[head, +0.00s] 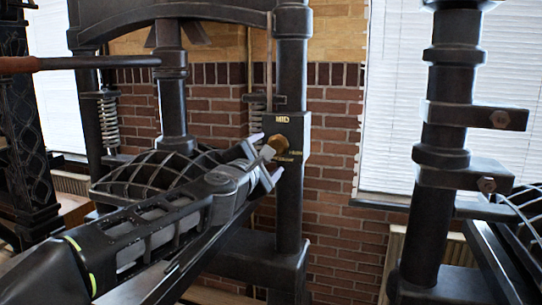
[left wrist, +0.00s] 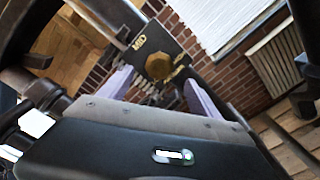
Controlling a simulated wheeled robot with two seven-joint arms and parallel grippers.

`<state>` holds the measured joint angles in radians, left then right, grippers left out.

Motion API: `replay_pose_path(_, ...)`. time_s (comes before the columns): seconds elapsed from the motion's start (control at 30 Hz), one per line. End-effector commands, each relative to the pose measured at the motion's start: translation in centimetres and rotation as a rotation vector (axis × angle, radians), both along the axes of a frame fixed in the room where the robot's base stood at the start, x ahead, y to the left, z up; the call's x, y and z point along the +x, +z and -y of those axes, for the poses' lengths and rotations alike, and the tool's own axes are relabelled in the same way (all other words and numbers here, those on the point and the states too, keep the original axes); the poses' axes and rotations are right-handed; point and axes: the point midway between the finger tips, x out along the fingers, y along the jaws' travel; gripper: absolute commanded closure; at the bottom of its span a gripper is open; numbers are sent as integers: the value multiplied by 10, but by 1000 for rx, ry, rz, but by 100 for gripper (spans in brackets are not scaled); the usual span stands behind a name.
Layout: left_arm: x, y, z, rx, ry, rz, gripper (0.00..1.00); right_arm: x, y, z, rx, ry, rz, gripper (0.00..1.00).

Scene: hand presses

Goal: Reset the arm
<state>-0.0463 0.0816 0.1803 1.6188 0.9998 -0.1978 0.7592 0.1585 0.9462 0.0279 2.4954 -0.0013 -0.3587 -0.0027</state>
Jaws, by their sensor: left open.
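My left gripper (head: 268,160) reaches in from the lower left of the head view. Its jaws are open, with pale fingertips close to a brass knob (head: 279,144) on a dark plate (head: 294,128) marked "MID". The plate is fixed to a black press column (head: 290,70). In the left wrist view the knob (left wrist: 158,66) shows between the two spread lavender fingers, and neither finger looks closed on it. Whether a finger touches the knob cannot be told. My right gripper is not in view.
The black press frame (head: 173,90) stands behind my left arm, with a spring (head: 108,123) and a horizontal bar (head: 80,62) at left. Another press column (head: 447,130) with brackets stands at right. Brick wall (head: 335,150) and blinds are behind; a radiator (left wrist: 273,62) is at right.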

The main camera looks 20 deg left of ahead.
Motion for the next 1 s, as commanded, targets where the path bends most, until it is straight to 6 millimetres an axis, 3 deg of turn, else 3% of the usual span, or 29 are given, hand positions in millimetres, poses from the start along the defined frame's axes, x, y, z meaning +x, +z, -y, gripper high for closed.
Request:
replay_pose_path(0.43, -3, 0, -1, 27, 1, 1, 27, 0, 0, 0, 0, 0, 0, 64)
replay_pose_path(0.5, -3, 1, -2, 96, 7, 10, 27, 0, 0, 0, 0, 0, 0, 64)
replay_pose_path(0.57, -3, -14, 2, 235, 5, 4, 27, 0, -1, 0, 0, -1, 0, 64)
replay_pose_path(0.67, 1, -65, 14, 458, -27, -47, 27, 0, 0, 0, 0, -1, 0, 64)
replay_pose_path(0.77, 5, -130, 28, 663, -88, -117, 27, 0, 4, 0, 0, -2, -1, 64)
replay_pose_path(0.87, 1, -210, 43, 863, -184, -199, 27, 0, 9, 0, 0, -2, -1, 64)
replay_pose_path(1.0, -25, -322, 64, 1102, -364, -299, 27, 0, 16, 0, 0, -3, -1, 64)
